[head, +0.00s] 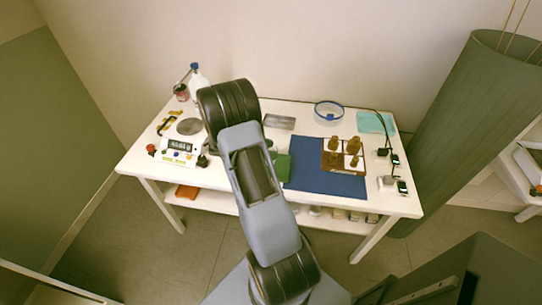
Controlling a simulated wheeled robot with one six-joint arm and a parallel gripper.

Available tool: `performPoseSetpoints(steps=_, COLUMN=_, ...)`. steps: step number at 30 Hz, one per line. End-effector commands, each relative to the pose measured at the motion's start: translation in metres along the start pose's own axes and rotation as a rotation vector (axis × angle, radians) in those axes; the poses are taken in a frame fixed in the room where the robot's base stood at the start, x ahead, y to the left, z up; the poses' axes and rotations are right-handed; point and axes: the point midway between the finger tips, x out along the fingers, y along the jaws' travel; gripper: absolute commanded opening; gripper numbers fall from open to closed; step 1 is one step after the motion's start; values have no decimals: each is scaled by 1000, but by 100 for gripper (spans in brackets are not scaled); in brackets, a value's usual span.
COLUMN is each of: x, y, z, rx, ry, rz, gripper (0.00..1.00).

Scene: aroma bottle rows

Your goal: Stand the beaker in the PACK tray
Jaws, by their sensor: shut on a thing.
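No beaker can be made out in the head view. My arm hides the middle of the table, and my gripper is hidden behind it. A brown tray (326,166) with several amber-brown bottles (353,146) stands on the blue mat (308,178), right of my arm. A green piece (282,168) shows at the mat's left edge, partly behind my arm. No PACK label is readable, so I cannot tell which of these is the PACK tray.
The white table (399,206) also holds a clear round bowl (329,112), a grey plate (279,122), a teal cloth (376,123), a scale-like device (179,147) and a white bottle (198,82). Small dark devices with cables line the right edge. The mat's front is bare.

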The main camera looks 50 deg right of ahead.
Motion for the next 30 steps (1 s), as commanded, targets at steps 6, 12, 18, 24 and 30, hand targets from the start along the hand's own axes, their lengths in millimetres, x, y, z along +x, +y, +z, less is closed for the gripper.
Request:
performPoseSetpoints(steps=6, x=16, y=3, z=-22, rx=-4, ry=0, rz=-1, gripper=28)
performPoseSetpoints(steps=12, x=21, y=3, z=-33, rx=0, ry=0, rz=0, gripper=28)
performPoseSetpoints(steps=18, x=20, y=3, z=-34, rx=0, ry=0, rz=0, gripper=28)
performPoseSetpoints(steps=24, x=22, y=3, z=-38, rx=0, ry=0, rz=0, gripper=28)
performPoseSetpoints(steps=30, x=22, y=3, z=-37, rx=0, ry=1, rz=0, gripper=71)
